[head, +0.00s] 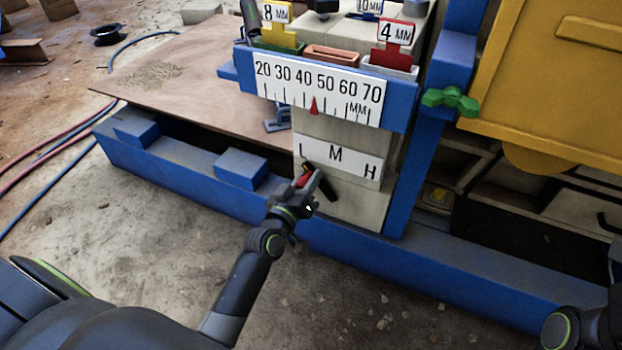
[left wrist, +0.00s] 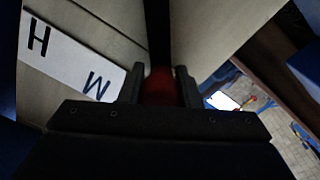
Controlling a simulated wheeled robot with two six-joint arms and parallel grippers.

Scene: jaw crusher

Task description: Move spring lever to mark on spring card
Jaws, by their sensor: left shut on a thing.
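The spring card (head: 338,157) is a white plate with the letters L, M and H on the pale block. It also shows in the left wrist view (left wrist: 70,55), with H and M upside down. My left gripper (head: 310,183) is just below the card, under the L side. It is shut on the spring lever's red knob (left wrist: 160,86), which sits between both fingers. The lever's black shaft (left wrist: 158,35) runs up from the knob in the left wrist view.
Above is a white scale (head: 318,88) with a red pointer near 50. A blue beam (head: 190,170) runs along the base. A green knob (head: 450,101) and a yellow panel (head: 555,80) are at right. Part of my right arm shows at the lower right. Open ground lies in front.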

